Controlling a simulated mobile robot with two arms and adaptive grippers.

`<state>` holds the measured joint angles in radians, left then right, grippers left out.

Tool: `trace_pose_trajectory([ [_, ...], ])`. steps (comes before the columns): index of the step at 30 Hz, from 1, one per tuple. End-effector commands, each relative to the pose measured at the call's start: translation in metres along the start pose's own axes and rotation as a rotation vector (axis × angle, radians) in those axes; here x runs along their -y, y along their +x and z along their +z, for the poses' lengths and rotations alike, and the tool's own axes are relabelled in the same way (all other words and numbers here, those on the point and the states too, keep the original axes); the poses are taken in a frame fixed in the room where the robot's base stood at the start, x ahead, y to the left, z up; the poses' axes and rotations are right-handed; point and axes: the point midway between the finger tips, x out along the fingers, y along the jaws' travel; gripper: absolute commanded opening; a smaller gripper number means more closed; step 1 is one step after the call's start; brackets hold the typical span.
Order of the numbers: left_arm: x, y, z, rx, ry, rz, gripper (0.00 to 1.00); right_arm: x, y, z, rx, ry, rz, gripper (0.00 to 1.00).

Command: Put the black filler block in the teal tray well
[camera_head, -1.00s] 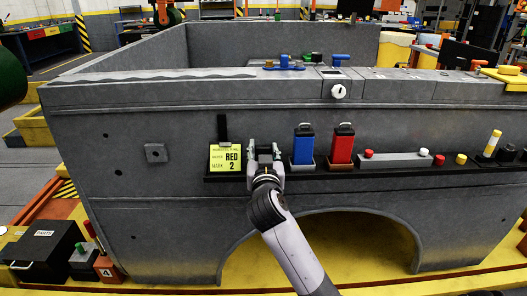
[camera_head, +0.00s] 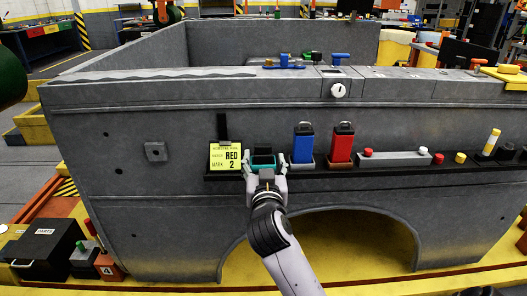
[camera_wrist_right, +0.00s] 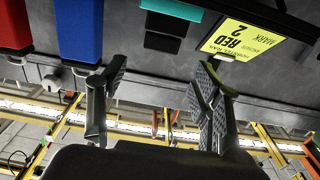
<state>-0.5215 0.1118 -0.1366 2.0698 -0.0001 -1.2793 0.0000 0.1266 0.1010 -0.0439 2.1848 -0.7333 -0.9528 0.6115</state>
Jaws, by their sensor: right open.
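The teal tray (camera_head: 263,167) sits on the dark ledge of the grey bed side, between the yellow RED 2 card and the blue bin. A black shape (camera_head: 263,152), apparently the filler block, shows at its teal rim; whether it is fully seated in the well I cannot tell. In the right wrist view, turned over, the teal strip (camera_wrist_right: 174,10) and a black strip (camera_wrist_right: 162,42) lie beyond the fingers. My right gripper (camera_head: 265,172) is open in front of the tray, its fingers apart with nothing between them (camera_wrist_right: 158,82). My left gripper is not in view.
The yellow card (camera_head: 226,157) stands close to the left of the tray. The blue bin (camera_head: 303,145) and red bin (camera_head: 341,146) stand close to its right. Open space lies in front of the ledge.

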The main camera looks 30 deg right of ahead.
Motion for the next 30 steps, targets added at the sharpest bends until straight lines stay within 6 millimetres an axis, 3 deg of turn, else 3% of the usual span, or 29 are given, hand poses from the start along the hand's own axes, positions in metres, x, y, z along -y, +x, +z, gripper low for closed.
trace_pose_trajectory([
  [6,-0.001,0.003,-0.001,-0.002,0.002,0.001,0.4,0.001,-0.042,0.001,0.001,0.002,-0.002,0.59],
  [11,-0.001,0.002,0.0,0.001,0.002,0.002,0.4,0.001,-0.056,0.002,0.004,-0.001,-0.002,0.59],
  [14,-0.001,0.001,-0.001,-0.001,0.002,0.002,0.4,0.004,-0.06,0.025,0.062,-0.031,-0.022,0.59],
  [17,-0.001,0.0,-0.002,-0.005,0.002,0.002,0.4,0.011,-0.07,0.085,0.216,-0.108,-0.078,0.59],
  [20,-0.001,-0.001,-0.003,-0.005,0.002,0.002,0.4,0.016,-0.097,0.172,0.447,-0.218,-0.171,0.59],
  [21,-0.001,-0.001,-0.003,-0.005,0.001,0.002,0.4,0.016,-0.114,0.209,0.547,-0.263,-0.214,0.59],
  [24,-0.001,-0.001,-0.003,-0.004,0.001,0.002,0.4,0.009,-0.166,0.288,0.782,-0.362,-0.327,0.59],
  [27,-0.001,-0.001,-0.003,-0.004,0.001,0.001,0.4,-0.003,-0.223,0.347,0.982,-0.432,-0.433,0.59],
  [30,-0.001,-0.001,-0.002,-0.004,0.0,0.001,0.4,-0.014,-0.269,0.382,1.123,-0.474,-0.519,0.59],
])
